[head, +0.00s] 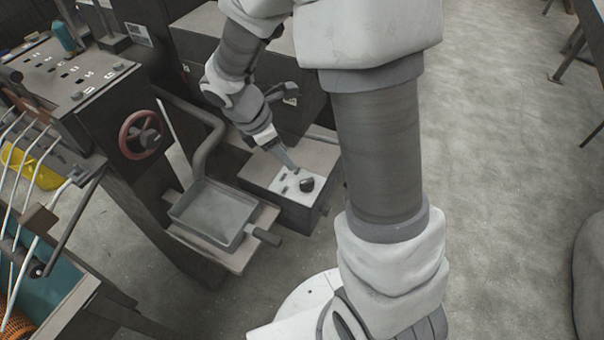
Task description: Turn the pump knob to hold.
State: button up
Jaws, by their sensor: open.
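The pump knob (307,184) is a small black round knob on a pale panel (285,190) on top of a dark grey box (265,179). Several small dark marks lie on the panel to the left of the knob; their lettering is too small to read. My gripper (292,168) reaches down from the upper left, its fingers just above the panel, up and left of the knob. It appears apart from the knob and holds nothing that I can see. The gap between the fingers is hard to make out. Which mark the knob points to cannot be told.
A grey tray (213,214) with a handle stands left of the box. A red handwheel (141,135) sits on the machine farther left, below a control panel (70,75). Dark cabinets (215,50) stand behind. The concrete floor (500,180) at right is mostly clear.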

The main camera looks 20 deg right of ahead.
aim_at(306, 181)
jog(key=b+x, duration=0.2)
jog(key=x, duration=1)
jog(key=shift+f, duration=0.3)
grip_shut()
